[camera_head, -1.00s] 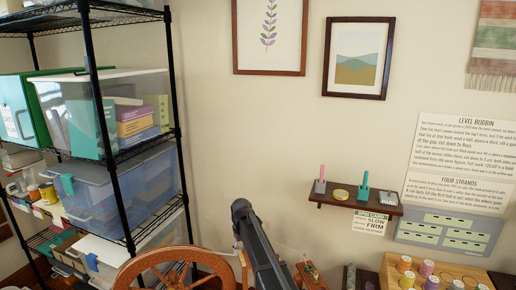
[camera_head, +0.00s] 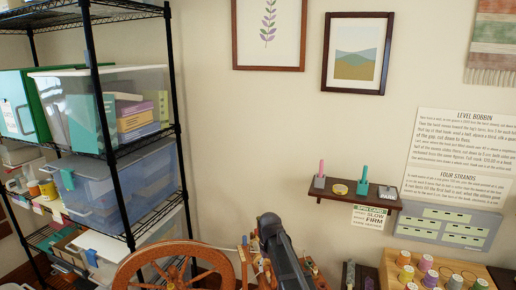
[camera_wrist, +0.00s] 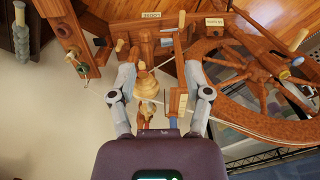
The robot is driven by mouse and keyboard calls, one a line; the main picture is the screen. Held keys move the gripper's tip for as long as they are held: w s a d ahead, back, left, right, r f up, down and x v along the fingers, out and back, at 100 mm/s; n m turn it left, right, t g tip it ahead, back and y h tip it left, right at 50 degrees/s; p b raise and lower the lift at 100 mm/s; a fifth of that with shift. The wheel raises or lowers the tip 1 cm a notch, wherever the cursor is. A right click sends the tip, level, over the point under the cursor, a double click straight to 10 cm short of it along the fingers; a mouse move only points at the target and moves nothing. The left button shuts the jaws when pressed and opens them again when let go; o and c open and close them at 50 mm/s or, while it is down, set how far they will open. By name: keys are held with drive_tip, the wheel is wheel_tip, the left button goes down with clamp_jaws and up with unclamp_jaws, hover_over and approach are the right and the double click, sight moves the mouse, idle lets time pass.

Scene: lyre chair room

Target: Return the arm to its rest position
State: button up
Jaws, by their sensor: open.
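My arm (camera_head: 282,254) rises from the bottom edge of the head view, in front of the wall and to the right of a wooden spinning wheel (camera_head: 178,250). Its dark grey upper end is in the lower middle. In the wrist view my gripper (camera_wrist: 161,66) is open, its two grey fingers spread apart. A pale, turned wooden piece and a thin white strand show between and below the fingers, seemingly beyond them. I see nothing held. The wheel also fills the right of the wrist view (camera_wrist: 262,72).
A black wire shelf (camera_head: 107,130) with clear bins stands at left. A small wall ledge (camera_head: 345,201) holds a pink and a green item. Coloured spools in a wooden tray (camera_head: 400,284) sit at lower right.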

drive_tip(key=s+d+f+m+b, duration=0.1)
drive_tip(key=s+d, duration=0.5)
drive_tip(key=s, duration=0.3)
drive_tip(key=s+d+f+m+b, duration=0.2)
drive_tip(key=s+d, duration=0.5)
drive_tip(key=s, duration=0.3)
drive_tip(key=shift+d+f+m, duration=0.15)
drive_tip(key=shift+f+m, duration=0.1)
drive_tip(key=shift+m, duration=0.05)
drive_tip(key=shift+s, duration=0.1)
drive_tip(key=shift+c, duration=0.5)
drive_tip(key=shift+s, duration=0.1)
